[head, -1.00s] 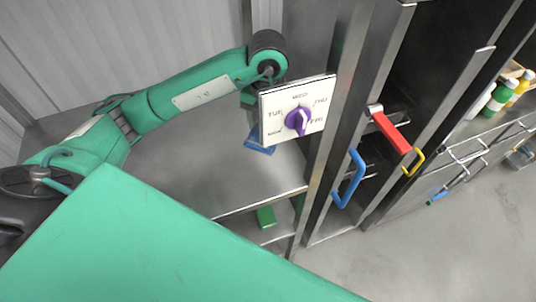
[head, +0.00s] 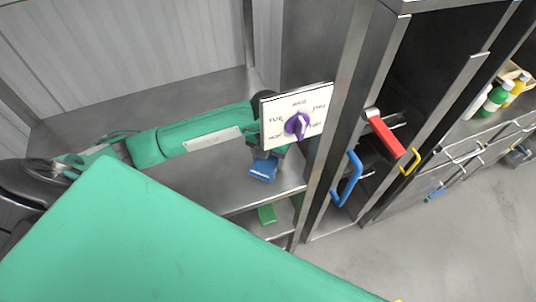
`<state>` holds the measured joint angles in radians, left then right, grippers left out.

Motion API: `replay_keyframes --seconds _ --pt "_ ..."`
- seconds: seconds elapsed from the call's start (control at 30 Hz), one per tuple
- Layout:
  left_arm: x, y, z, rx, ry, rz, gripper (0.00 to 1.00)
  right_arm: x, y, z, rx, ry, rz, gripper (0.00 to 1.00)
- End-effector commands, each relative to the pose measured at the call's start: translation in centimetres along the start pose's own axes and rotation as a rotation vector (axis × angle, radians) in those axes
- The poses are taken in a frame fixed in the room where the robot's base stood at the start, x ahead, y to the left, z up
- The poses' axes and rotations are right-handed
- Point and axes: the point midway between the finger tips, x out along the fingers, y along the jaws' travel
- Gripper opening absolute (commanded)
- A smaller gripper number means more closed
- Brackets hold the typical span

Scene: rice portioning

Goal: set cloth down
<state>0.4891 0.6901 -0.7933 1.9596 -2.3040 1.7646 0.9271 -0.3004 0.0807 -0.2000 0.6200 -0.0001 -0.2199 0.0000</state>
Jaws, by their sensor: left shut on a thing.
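A small folded blue cloth (head: 263,170) is low over the grey metal shelf (head: 225,190), near its right front edge. I cannot tell whether it touches the shelf. My left gripper (head: 261,155) is directly above the cloth and shut on it. The dial panel partly hides the gripper and wrist. My right gripper is not in view.
A white dial panel (head: 318,103) with a purple knob (head: 297,124) stands just right of my left wrist. Cabinet doors with blue (head: 346,180), red (head: 385,135) and yellow handles are further right. A green object (head: 267,214) is on the lower shelf. Bottles (head: 497,98) stand far right.

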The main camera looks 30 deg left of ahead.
Motion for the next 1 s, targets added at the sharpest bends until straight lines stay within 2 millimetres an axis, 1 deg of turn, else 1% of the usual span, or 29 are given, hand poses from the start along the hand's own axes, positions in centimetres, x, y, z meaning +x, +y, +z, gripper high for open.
replay_keyframes --seconds 0.13,0.23,0.27,0.3,0.37,0.63,0.77,0.8,0.87,0.97,1.0 --pt "0.0 0.0 0.0 0.000 0.000 0.000 0.41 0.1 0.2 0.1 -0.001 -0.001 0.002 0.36" --pt "0.4 0.0 0.0 0.000 0.000 0.000 0.41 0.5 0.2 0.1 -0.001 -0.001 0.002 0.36" --pt "0.4 0.0 0.0 0.000 0.000 0.000 0.65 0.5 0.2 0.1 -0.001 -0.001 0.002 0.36" --pt "0.3 0.0 0.0 0.000 0.000 0.000 0.72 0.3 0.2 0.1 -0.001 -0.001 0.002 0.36" --pt "0.2 0.0 0.0 0.000 0.000 0.000 0.84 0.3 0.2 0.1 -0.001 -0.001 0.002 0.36" --pt "0.2 0.0 0.0 0.000 0.000 0.000 0.84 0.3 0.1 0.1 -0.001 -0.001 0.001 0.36" --pt "-0.3 0.0 0.0 0.000 -0.001 0.000 0.84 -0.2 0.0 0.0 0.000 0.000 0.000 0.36" --pt "-0.5 0.0 0.1 0.001 -0.004 -0.001 0.84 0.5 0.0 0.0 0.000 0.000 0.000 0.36" --pt "-1.4 0.0 0.2 0.001 -0.006 -0.002 0.84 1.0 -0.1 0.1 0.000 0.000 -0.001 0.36" --pt "-3.5 -0.1 0.2 0.002 -0.008 -0.002 0.84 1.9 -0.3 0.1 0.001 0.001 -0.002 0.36" --pt "-4.4 -0.1 0.2 0.002 -0.008 -0.002 0.84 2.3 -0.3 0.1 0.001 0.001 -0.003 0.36"
